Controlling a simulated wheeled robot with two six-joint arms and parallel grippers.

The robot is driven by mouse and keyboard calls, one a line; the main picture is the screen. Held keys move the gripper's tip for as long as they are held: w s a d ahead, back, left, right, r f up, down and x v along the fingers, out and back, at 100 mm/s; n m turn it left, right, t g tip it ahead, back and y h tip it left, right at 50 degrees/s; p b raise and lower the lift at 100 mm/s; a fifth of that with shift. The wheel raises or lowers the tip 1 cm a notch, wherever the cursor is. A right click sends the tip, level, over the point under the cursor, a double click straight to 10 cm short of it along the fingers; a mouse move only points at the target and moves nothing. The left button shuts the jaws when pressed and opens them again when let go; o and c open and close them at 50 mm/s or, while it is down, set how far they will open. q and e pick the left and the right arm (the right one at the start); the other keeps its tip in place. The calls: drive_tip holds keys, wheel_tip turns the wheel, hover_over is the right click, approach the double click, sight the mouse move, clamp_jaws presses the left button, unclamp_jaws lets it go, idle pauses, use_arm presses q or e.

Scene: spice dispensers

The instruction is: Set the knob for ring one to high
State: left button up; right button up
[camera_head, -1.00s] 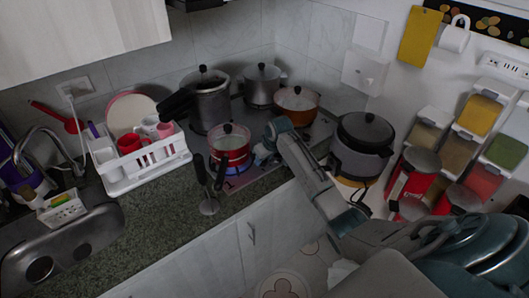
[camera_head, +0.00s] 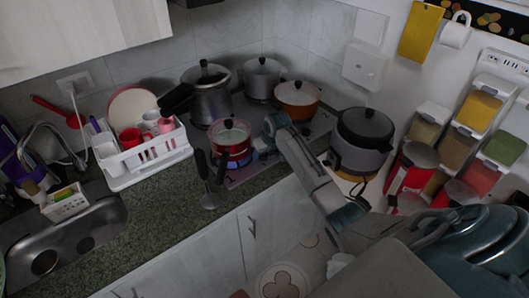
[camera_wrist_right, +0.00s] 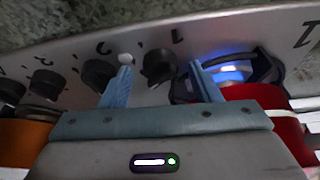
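In the right wrist view the stove's front panel (camera_wrist_right: 215,28) carries a row of dark knobs. The knob beside the "1" mark (camera_wrist_right: 158,66) shows between the two blue fingers of my right gripper (camera_wrist_right: 162,84). The fingers are apart, with gaps on both sides of the knob; I cannot tell its exact setting. A blue glow (camera_wrist_right: 230,72) shows at a burner beside the right finger. In the head view the right gripper (camera_head: 259,146) is at the stove, just right of the red pot (camera_head: 230,143). My left gripper is not in view.
Blue glow (camera_head: 236,164) shows under the red pot. An orange pot (camera_head: 297,100), a pressure cooker (camera_head: 212,101) and a steel pot (camera_head: 262,80) stand behind. A rice cooker (camera_head: 360,145) is on the right, a dish rack (camera_head: 145,160) on the left.

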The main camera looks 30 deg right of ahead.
drive_tip(key=b+v, duration=0.3)
drive_tip(key=v, duration=0.7)
drive_tip(key=shift+r, duration=0.4)
drive_tip(key=shift+s+f, duration=0.1)
drive_tip(key=shift+s, duration=0.05)
